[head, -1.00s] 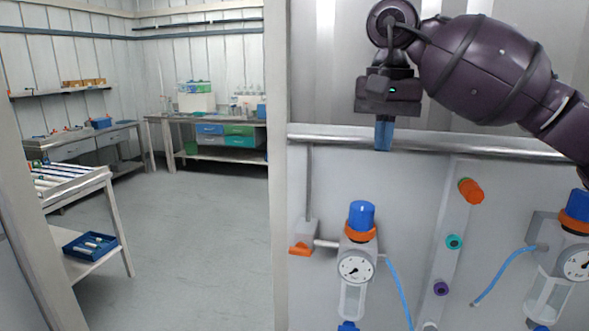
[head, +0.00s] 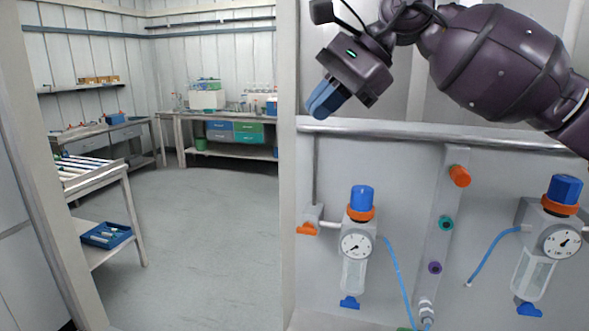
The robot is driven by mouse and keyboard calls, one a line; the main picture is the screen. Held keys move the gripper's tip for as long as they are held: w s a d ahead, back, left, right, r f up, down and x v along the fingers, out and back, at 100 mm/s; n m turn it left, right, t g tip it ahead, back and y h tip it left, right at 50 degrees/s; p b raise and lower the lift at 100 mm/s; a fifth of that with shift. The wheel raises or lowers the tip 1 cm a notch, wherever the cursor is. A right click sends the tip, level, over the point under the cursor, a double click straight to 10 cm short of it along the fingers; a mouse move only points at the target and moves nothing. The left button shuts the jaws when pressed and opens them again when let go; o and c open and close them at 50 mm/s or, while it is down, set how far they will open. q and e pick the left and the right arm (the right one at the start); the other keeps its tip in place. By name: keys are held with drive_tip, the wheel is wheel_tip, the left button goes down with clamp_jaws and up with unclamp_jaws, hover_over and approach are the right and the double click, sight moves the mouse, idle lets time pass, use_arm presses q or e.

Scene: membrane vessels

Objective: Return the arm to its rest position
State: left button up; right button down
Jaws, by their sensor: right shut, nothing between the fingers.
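My right arm comes in from the upper right. Its gripper (head: 322,101) is tilted down to the left, with blue fingers shut and nothing between them. It hangs in front of the panel's top rail, apart from the vessels below. A left filter vessel (head: 355,255) with a blue knob, orange ring and gauge is mounted on the panel. A right filter vessel (head: 540,250) of the same kind is at the right edge. My left gripper is not in view.
A grey panel (head: 400,180) has a metal rail (head: 400,131) on top. Orange, teal and purple ports sit on a vertical strip (head: 444,215). Blue hoses (head: 397,280) hang below. Left of a wall post (head: 289,220) is open floor (head: 205,240); a rack table (head: 135,215) and benches stand beyond.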

drive_tip(key=s+a+r+m+g+y, duration=0.2)
drive_tip(key=a+r+m+y, duration=0.2)
drive_tip(key=a+m+y, duration=0.45)
drive_tip(key=w+d+f+m+t+y, duration=0.2)
drive_tip(key=w+d+f+m+t, duration=0.25)
drive_tip(key=m+t, duration=0.6)
drive_tip(key=w+d+f+m+t+y, duration=0.25)
drive_tip(key=d+f+m+t, duration=0.3)
drive_tip(key=m, duration=0.95)
drive_tip(key=d+f+m+t+h, duration=0.1)
drive_tip(key=d+f+m+h, duration=0.35)
drive_tip(key=f+m, duration=0.35)
drive_tip(key=d+f+m+t+h, duration=0.2)
drive_tip(key=d+f+m+h, duration=0.3)
drive_tip(key=f, duration=0.5)
drive_tip(key=d+f+m+t+h, duration=0.1)
drive_tip(key=d+f+m+h, duration=0.2)
drive_tip(key=f+m+h, duration=0.5)
drive_tip(key=s+d+f+m+g+h, duration=0.1)
drive_tip(key=s+d+f+m+g, duration=0.1)
drive_tip(key=s+f, duration=0.7)
drive_tip(key=s+d+f+m+g+h, duration=0.1)
drive_tip(key=s+d+f, duration=0.3)
drive_tip(key=s+f, duration=0.5)
drive_tip(key=s+d+f+m+g+h, duration=0.2)
drive_tip(key=s+d+f+m+g, duration=0.1)
drive_tip(key=s+f, duration=0.7)
drive_tip(key=shift+d+f+m+g, duration=0.3)
drive_tip(key=shift+f+g, duration=0.1)
drive_tip(key=shift+f, duration=0.45)
